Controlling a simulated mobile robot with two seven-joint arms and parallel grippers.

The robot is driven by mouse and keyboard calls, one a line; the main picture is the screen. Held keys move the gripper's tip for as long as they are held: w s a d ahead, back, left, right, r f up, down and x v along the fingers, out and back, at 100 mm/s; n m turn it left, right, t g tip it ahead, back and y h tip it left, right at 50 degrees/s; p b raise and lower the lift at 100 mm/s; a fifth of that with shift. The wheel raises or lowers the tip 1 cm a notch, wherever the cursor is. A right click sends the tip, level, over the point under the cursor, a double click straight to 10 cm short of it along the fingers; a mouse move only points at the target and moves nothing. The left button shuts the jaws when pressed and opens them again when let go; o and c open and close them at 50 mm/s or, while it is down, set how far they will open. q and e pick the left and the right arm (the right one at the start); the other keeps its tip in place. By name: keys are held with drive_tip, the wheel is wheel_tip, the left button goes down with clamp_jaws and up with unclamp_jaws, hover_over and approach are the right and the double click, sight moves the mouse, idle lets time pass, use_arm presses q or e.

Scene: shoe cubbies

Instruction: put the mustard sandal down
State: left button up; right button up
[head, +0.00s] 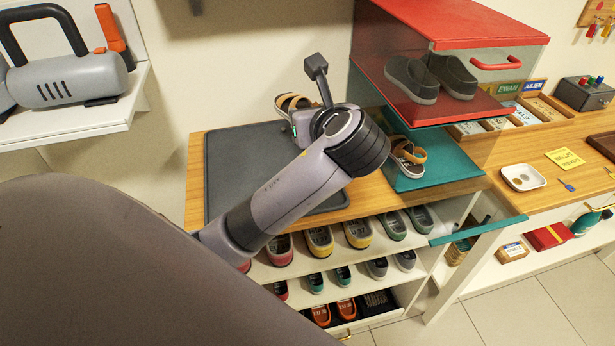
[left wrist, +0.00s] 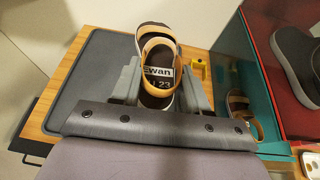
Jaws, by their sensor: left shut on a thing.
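The mustard sandal (head: 290,102), with tan-orange straps, is at the far side of the dark grey mat (head: 232,165). It shows from above in the left wrist view (left wrist: 158,48), its insole label reading "Ewan" and "23". My left gripper (left wrist: 158,88) is shut on it, one finger on each side; in the head view my wrist hides most of the gripper. I cannot tell whether the sandal touches the counter. A similar sandal (head: 408,156) sits in the teal cubby (head: 440,162), right of my wrist; it also shows in the left wrist view (left wrist: 238,108). My right gripper is not in view.
A red cubby (head: 470,22) with dark grey shoes (head: 430,75) stands above the teal one, close to my wrist. Shelves of several shoes (head: 318,240) lie below the counter. A teal flap (head: 478,230) sticks out at right. The mat's left part is clear.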

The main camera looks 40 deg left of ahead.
use_arm(q)
wheel_tip(320, 180, down, 11)
drive_tip(key=shift+f+b, duration=0.2)
drive_tip(key=shift+b, duration=0.5)
wheel_tip(320, 180, down, 3)
drive_tip(key=shift+r+p, duration=0.15)
drive_tip(key=shift+p, duration=0.6)
drive_tip(key=shift+f, duration=0.25)
drive_tip(key=shift+f, duration=0.15)
drive_tip(key=o, duration=1.1)
